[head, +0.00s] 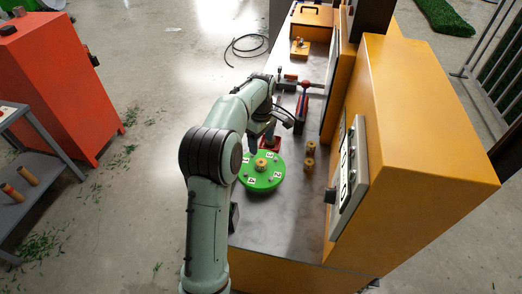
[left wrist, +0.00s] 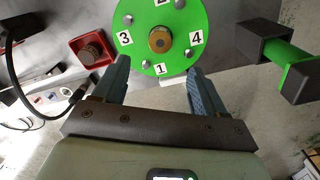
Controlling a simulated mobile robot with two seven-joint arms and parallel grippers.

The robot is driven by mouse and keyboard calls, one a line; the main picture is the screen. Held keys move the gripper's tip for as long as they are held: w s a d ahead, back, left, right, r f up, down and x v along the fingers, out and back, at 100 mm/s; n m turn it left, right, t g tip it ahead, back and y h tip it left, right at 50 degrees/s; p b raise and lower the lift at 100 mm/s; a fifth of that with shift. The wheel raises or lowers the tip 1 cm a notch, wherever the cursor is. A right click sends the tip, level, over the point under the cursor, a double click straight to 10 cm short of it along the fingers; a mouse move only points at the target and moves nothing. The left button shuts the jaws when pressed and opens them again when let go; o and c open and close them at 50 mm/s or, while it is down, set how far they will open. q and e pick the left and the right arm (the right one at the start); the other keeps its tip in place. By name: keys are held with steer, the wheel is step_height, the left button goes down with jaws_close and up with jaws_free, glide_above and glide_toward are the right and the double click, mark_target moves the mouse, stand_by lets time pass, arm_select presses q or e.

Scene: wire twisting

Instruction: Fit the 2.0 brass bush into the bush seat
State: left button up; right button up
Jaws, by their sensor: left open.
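A green disc (head: 263,184) with numbered labels and small metal pegs lies on the bench, and it fills the top of the left wrist view (left wrist: 180,62). A brass-coloured round piece (left wrist: 160,39) stands at its centre. A red square holder (left wrist: 80,42) with a brownish round piece (left wrist: 91,52) in it is beside the disc. Two brass-coloured cylinders (head: 309,157) stand right of the disc in the head view. I cannot read sizes or tell which one is the 2.0 bush. My left gripper (left wrist: 158,66) is open and empty, its fingers near the disc's edge. My right gripper is not in view.
A yellow cabinet with a control panel (head: 349,170) borders the bench on the right. A green bar with dark ends (left wrist: 290,60) is right of the disc. The front bench (head: 290,225) is clear.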

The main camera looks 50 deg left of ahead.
arm_select(q)
step_height(320, 180, up, 2)
steer(key=shift+r, duration=0.15)
stand_by(0.7)
